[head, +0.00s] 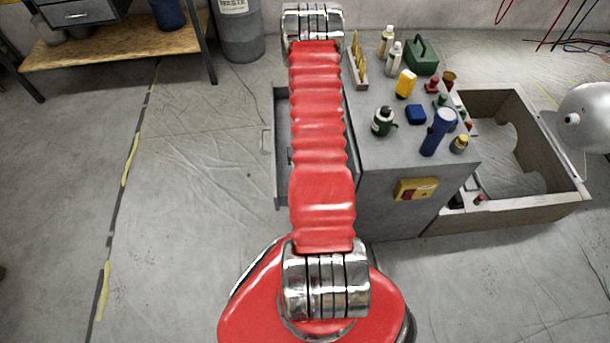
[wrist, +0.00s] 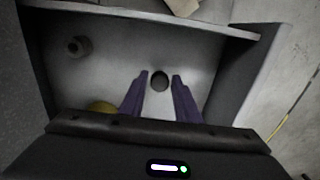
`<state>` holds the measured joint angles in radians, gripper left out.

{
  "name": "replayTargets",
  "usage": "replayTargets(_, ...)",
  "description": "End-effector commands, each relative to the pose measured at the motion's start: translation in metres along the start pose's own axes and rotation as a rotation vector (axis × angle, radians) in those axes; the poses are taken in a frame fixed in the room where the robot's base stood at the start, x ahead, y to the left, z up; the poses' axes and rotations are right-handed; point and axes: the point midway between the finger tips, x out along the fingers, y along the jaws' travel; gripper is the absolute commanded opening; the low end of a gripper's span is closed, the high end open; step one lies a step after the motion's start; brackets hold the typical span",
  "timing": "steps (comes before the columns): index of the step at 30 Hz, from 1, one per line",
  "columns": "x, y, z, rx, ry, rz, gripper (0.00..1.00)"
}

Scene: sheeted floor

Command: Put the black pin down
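In the wrist view, a dark round thing (wrist: 159,80), likely the black pin seen end-on, shows between the tips of my gripper (wrist: 160,76). The two purple fingers are apart, with a visible gap on each side of it, so my gripper looks open and not touching it. The fingers point down into an open grey drawer (wrist: 112,62), which also shows in the head view (head: 282,180) on the left side of the cabinet. My gripper and the pin do not show in the head view.
The drawer also holds a grey round piece (wrist: 77,45) and a yellow thing (wrist: 102,106). Several bottles and a green toolbox (head: 422,56) stand on the cabinet (head: 400,165). A wooden crate (head: 530,215) lies to the right. The floor at left is clear.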

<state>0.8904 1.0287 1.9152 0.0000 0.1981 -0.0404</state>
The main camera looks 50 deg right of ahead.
Motion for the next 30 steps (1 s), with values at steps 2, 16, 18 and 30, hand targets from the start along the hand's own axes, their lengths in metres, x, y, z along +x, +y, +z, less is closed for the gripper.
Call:
replayTargets(2,0.000,0.000,0.000,0.000,0.000,0.000,0.35)
replayTargets(16,-0.005,0.000,-0.001,-0.001,0.001,0.000,0.41)
replayTargets(18,-0.009,0.000,-0.001,-0.001,0.002,0.000,0.41)
replayTargets(30,-0.056,0.000,-0.001,-0.001,0.002,0.000,0.41)
